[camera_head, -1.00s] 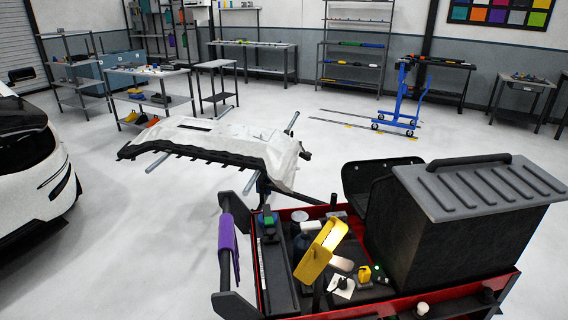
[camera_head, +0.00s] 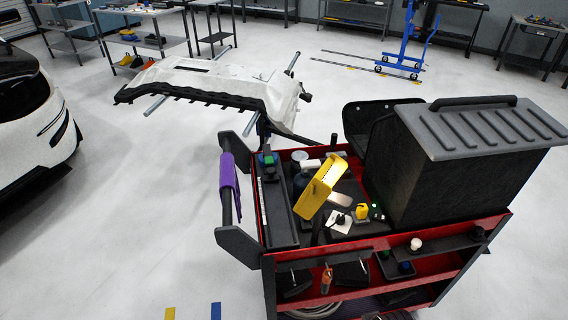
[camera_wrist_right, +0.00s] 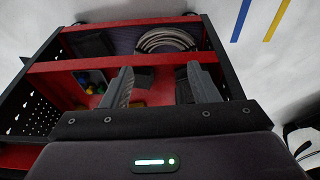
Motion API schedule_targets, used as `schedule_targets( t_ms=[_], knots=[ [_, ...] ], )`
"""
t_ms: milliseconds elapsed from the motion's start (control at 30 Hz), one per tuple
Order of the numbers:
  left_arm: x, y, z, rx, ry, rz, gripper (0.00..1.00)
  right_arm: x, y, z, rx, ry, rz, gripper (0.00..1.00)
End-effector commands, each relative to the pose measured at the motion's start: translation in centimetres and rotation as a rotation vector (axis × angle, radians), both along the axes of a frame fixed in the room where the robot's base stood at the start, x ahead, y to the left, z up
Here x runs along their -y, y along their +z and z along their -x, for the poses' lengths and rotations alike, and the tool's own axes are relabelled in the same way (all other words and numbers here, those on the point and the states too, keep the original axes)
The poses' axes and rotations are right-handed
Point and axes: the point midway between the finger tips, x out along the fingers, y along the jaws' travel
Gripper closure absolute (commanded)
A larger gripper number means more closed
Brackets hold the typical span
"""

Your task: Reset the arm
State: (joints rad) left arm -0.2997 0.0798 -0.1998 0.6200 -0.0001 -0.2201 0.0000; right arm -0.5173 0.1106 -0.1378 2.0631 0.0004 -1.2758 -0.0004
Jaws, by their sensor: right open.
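My right gripper (camera_wrist_right: 158,76) shows in the right wrist view with its two dark fingers apart and nothing between them. It is open, in front of the red tool cart (camera_wrist_right: 115,62). Neither of my grippers can be clearly made out in the head view. My left gripper is not in view.
The red cart (camera_head: 376,244) stands close in front, with a large black box (camera_head: 470,160), a yellow holder (camera_head: 318,190) and a purple cloth (camera_head: 228,185). A coiled hose (camera_wrist_right: 168,40) lies in the cart. A draped panel (camera_head: 215,83) stands beyond.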

Motion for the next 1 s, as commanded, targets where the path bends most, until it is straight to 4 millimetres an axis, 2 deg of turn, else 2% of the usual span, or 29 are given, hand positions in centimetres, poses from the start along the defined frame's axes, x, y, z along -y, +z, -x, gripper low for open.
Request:
schedule_targets(
  t_ms=[33, 167, 200, 267, 300, 400, 500, 600, 733, 800, 900, 1000],
  knots=[
    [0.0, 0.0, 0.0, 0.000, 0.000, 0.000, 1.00, 0.0, -2.4, 0.2, -0.015, 0.001, 0.001, 0.46],
    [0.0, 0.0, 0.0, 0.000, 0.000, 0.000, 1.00, 0.1, -9.4, 1.4, -0.042, 0.006, 0.003, 0.46],
    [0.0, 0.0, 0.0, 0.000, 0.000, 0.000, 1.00, 0.2, -11.8, 2.1, -0.051, 0.008, 0.004, 0.46],
    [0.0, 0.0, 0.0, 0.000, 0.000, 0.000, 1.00, 0.4, -15.4, 3.5, -0.065, 0.011, 0.007, 0.46],
    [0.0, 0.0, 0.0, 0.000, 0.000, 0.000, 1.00, 0.5, -17.7, 4.6, -0.074, 0.012, 0.007, 0.46],
    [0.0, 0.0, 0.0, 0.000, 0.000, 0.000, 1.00, 1.0, -23.0, 7.8, -0.097, 0.018, 0.010, 0.46],
    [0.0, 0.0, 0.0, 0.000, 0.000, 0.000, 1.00, 1.7, -27.4, 11.9, -0.121, 0.024, 0.013, 0.46],
    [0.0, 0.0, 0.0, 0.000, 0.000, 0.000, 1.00, 2.5, -30.7, 16.0, -0.140, 0.028, 0.017, 0.46],
    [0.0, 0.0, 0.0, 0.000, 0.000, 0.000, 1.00, 3.3, -33.2, 20.3, -0.158, 0.033, 0.019, 0.46],
    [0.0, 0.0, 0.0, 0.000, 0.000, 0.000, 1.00, 3.6, -33.9, 21.9, -0.163, 0.035, 0.020, 0.46],
    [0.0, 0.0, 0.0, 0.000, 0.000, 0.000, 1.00, 3.9, -34.4, 23.1, -0.167, 0.036, 0.021, 0.46],
    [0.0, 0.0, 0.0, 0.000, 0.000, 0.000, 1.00, 4.0, -34.5, 23.5, -0.167, 0.037, 0.021, 0.46]
  ],
)
